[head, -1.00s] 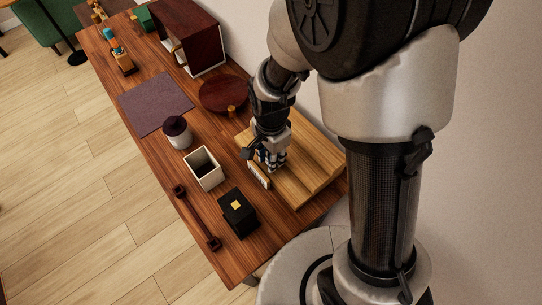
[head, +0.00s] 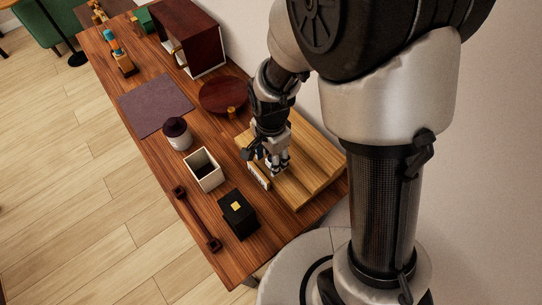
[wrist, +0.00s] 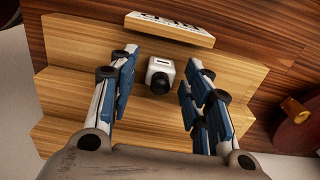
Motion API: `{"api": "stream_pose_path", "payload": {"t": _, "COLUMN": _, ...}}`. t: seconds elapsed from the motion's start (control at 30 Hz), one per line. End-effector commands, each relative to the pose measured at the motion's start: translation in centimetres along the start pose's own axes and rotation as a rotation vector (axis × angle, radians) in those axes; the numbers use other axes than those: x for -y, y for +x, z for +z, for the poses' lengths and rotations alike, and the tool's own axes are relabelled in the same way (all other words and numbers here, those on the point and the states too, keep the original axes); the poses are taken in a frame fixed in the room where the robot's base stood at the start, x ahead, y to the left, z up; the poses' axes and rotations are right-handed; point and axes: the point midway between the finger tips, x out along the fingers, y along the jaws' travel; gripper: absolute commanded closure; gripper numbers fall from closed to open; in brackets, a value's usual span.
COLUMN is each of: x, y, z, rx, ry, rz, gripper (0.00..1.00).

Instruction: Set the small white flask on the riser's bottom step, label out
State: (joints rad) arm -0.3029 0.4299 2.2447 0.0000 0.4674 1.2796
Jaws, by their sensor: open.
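The small white flask (wrist: 161,70) with a black cap stands on the light wooden riser (wrist: 75,42), on its bottom step as far as I can tell. A small dark label mark on the flask faces the sign side, toward the riser's front. My gripper (wrist: 162,82) is open, one blue-padded finger on each side of the flask with gaps between. In the head view my gripper (head: 274,160) is low over the riser (head: 308,165), and the flask cannot be made out among the fingers.
A lettered sign (wrist: 170,28) stands at the riser's front edge. A white open box (head: 205,172), a black box (head: 238,214), a dark-lidded white jar (head: 177,134) and a round dark board (head: 222,95) stand nearby. The purple mat (head: 156,104) is bare.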

Motion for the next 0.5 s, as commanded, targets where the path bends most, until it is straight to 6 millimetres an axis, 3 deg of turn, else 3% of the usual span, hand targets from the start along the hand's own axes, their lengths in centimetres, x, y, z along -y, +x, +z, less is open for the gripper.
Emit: {"api": "stream_pose_path", "payload": {"t": 0.5, "x": 0.1, "y": -10.2, "z": 0.0, "rx": -0.001, "ry": 0.000, "rz": -0.005, "gripper": 0.56}}
